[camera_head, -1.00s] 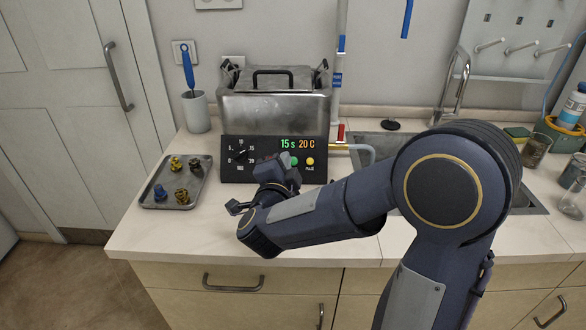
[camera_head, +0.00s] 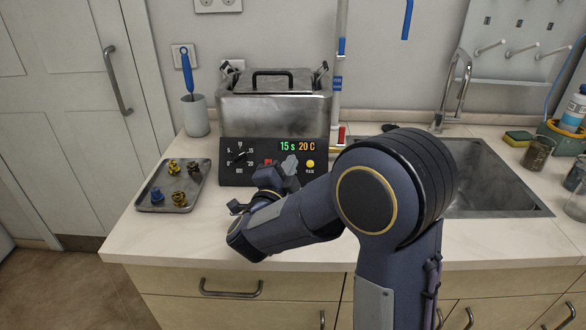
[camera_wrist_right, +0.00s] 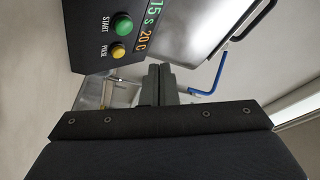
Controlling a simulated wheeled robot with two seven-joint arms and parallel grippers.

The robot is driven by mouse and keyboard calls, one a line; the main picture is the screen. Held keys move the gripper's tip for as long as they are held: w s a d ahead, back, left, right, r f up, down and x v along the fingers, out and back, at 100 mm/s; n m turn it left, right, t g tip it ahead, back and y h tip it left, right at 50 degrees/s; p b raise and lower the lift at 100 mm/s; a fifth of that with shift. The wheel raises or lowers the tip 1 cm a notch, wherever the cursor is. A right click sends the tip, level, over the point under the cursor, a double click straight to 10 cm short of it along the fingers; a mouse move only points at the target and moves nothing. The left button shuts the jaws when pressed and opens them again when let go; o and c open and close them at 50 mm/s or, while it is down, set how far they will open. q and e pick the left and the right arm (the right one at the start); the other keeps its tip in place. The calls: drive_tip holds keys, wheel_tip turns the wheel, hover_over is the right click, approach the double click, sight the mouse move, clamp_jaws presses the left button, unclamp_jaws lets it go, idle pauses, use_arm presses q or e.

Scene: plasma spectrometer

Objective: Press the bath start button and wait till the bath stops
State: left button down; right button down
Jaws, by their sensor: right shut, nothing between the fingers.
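The ultrasonic bath (camera_head: 273,112) is a steel tank with a black control panel (camera_head: 230,172) on the counter. Its display (camera_head: 297,146) reads 15 s and 20 C. In the right wrist view the green START button (camera_wrist_right: 122,24) sits above the yellow PULSE button (camera_wrist_right: 118,51). In the head view the yellow button (camera_head: 310,164) shows, while the green one is hidden behind my right gripper (camera_head: 290,164). My right gripper is shut and empty, with its fingertips in front of the panel; contact cannot be told. In the wrist view its fingers (camera_wrist_right: 158,84) lie below the buttons. My left gripper is out of view.
A metal tray (camera_head: 152,205) with several blue and brass-coloured parts lies left of the bath. A grey cup (camera_head: 195,116) with a blue-handled brush stands behind the tray. The sink (camera_head: 485,180) is to the right. A lid with a black handle (camera_head: 272,74) covers the bath.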

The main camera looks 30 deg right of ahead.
drive_tip(key=shift+w+d+f+b, duration=0.4)
drive_tip(key=shift+w+f+b, duration=0.05)
drive_tip(key=shift+w+f, duration=0.15)
drive_tip(key=shift+w+d+f+b, duration=0.35)
drive_tip(key=shift+w+f+b, duration=0.05)
drive_tip(key=shift+w+f, duration=0.2)
drive_tip(key=shift+w+d+f, duration=0.25)
drive_tip(key=shift+w, duration=0.1)
drive_tip(key=shift+b, duration=0.3)
idle(0.6)
drive_tip(key=shift+w+d+f+b, duration=0.15)
drive_tip(key=shift+w+f+b, duration=0.05)
drive_tip(key=shift+w+b, duration=0.15)
drive_tip(key=shift+w+d+f+b, duration=0.15)
drive_tip(key=shift+w+f+b, duration=0.05)
drive_tip(key=shift+f+b, duration=0.15)
idle(0.8)
drive_tip(key=shift+r, duration=0.1)
drive_tip(key=shift+s+a+r, duration=0.35)
drive_tip(key=shift+s+r, duration=0.1)
drive_tip(key=shift+s, duration=0.1)
drive_tip(key=shift+p, duration=0.3)
